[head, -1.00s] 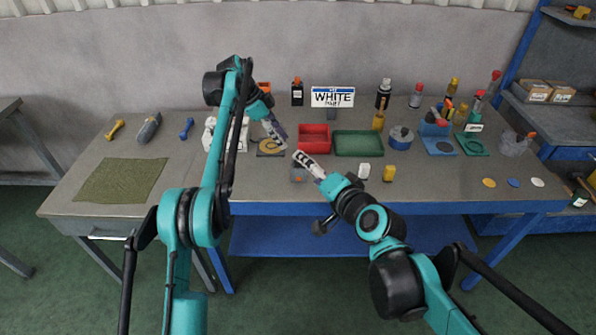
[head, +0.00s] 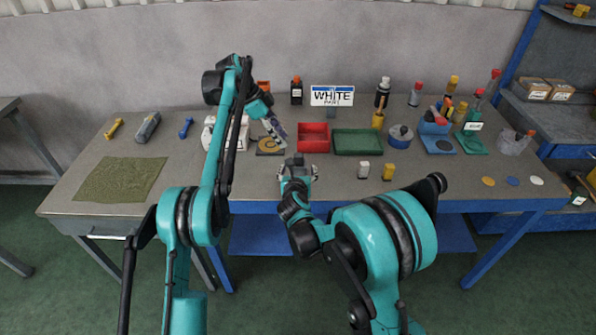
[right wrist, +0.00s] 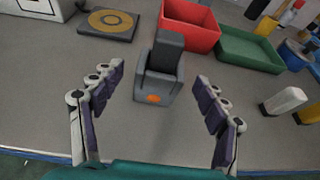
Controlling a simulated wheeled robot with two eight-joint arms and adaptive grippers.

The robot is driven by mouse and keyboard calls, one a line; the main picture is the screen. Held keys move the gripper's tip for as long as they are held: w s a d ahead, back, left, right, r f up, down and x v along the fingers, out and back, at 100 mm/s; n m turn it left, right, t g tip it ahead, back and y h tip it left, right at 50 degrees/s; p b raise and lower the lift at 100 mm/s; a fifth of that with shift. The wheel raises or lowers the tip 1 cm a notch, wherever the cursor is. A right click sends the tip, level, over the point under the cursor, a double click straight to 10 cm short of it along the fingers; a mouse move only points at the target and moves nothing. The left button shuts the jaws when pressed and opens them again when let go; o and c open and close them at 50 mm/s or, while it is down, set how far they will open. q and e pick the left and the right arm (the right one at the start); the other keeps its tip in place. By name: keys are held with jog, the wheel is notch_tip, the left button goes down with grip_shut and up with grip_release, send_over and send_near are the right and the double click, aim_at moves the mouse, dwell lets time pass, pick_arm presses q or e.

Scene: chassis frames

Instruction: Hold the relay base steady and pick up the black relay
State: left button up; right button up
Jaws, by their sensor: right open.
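In the right wrist view the grey relay base (right wrist: 157,87) with an orange spot stands upright on the table. The black relay (right wrist: 167,51), a dark block, sits in its top. In the head view my right gripper (head: 298,171) is at the table's front part and largely hides the base. My left gripper (head: 275,132) is above the table by the round tan pad, left of the red bin; its jaw opening is unclear.
The red bin (head: 313,138) and green tray (head: 358,143) stand behind the base. A white block (head: 363,170) and a yellow block (head: 388,172) stand to the right. The pad with a tan ring (right wrist: 108,24) lies behind left. Bare table surrounds the base.

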aim_at(299, 163)
jog(key=shift+w+f, duration=0.3)
jog(key=x, duration=0.7)
